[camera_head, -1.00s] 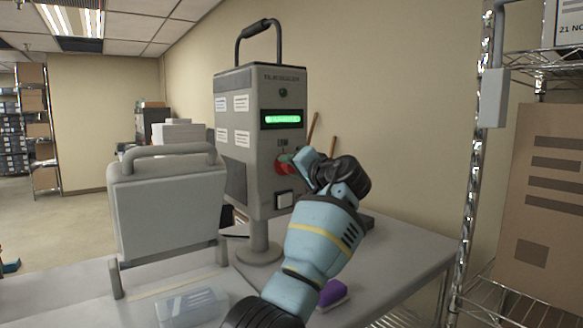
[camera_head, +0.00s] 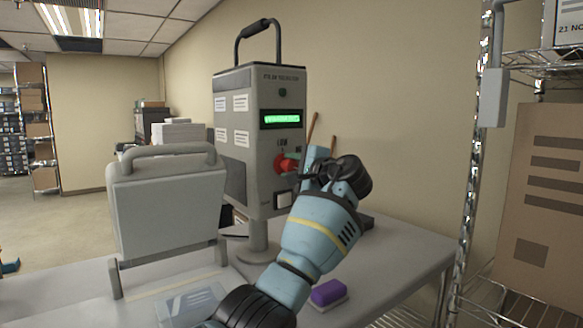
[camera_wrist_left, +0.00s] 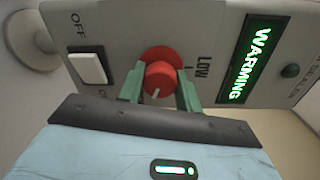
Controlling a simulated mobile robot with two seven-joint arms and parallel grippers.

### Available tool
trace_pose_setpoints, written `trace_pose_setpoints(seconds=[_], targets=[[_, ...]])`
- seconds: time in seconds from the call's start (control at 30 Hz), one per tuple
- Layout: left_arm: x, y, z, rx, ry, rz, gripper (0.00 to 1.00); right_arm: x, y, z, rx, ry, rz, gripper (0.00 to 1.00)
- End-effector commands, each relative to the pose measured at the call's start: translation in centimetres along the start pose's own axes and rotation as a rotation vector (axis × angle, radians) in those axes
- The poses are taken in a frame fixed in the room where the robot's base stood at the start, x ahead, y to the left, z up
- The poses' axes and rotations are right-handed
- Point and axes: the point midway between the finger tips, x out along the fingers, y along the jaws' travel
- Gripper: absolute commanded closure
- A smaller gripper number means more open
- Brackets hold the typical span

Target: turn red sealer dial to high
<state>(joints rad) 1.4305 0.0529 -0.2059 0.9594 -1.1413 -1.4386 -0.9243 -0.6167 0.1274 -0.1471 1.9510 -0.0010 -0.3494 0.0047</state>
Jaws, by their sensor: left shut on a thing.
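The red dial (camera_head: 287,164) sits on the front of the grey sealer (camera_head: 262,143), below a lit green display (camera_head: 281,119). In the left wrist view the red dial (camera_wrist_left: 159,78) is between the two green fingers of my left gripper (camera_wrist_left: 160,88), which is shut on it. A white line on the knob points down in that view. In the head view my left gripper (camera_head: 301,166) reaches the dial from the right. My right gripper is not in view.
A white switch (camera_wrist_left: 87,68) marked OFF is near the dial. A grey handled panel (camera_head: 168,205) stands left of the sealer. A purple block (camera_head: 328,292) and a clear flat item (camera_head: 190,304) lie on the table (camera_head: 395,255). A wire rack (camera_head: 520,290) stands at right.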

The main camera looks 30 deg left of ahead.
Motion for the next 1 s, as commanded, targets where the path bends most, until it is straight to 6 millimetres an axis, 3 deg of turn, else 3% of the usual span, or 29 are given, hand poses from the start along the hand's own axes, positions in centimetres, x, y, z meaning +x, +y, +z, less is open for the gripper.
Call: trace_pose_setpoints(seconds=[0.33,0.87,0.9,1.0], targets=[[0.01,0.20,-0.09,0.130,-0.005,0.002,0.89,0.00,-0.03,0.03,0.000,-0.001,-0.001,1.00],[0.01,0.26,-0.12,0.150,-0.006,0.003,0.89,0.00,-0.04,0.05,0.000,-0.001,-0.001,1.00],[0.01,0.25,-0.12,0.150,-0.006,0.003,0.61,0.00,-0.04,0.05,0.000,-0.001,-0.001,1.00],[0.00,0.22,-0.11,0.149,-0.006,0.002,0.48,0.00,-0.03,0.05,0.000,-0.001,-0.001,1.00]])
